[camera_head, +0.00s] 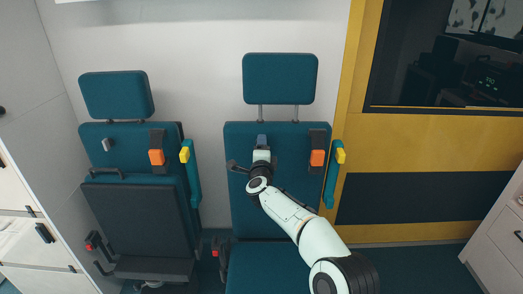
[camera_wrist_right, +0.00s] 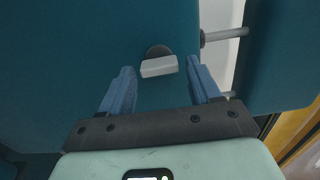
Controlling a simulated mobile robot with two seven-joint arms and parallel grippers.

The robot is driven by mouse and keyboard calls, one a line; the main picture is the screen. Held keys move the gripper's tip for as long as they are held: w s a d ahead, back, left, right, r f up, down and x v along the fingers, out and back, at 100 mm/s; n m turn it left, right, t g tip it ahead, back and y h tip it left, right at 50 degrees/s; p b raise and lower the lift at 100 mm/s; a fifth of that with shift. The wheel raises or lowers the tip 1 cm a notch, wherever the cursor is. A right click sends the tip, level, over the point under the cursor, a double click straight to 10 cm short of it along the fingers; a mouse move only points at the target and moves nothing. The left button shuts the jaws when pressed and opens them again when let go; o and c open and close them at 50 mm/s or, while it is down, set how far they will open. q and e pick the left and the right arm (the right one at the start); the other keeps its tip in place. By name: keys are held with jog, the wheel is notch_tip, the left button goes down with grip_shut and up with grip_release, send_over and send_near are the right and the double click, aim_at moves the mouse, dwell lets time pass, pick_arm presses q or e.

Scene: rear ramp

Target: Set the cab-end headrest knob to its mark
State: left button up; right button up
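My right gripper (camera_head: 262,139) is in front of the upper backrest of the right-hand teal seat, below its headrest (camera_head: 280,79). In the right wrist view this gripper (camera_wrist_right: 160,66) is open, with its two blue fingers apart. A light grey knob (camera_wrist_right: 159,67) on a dark round base sits on the teal backrest, between and slightly beyond the fingertips; no finger visibly touches it. In the head view the gripper hides this knob. A similar grey knob (camera_head: 106,144) shows on the left-hand seat. I cannot make out a mark by either knob. My left gripper is out of view.
Orange buckles (camera_head: 317,157) and yellow-topped teal armrests (camera_head: 333,175) flank the backrests. A headrest post (camera_wrist_right: 225,37) is close right of the knob in the right wrist view. The left-hand seat (camera_head: 140,215) is folded up. A yellow partition (camera_head: 430,135) stands at right.

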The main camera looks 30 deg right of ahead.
dwell(0.3)
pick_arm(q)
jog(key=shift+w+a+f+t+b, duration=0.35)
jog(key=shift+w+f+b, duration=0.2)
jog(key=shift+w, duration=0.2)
pick_arm(e)
jog(key=v, duration=1.3)
jog(key=shift+a, duration=0.15)
jog(key=shift+s+f, duration=0.1)
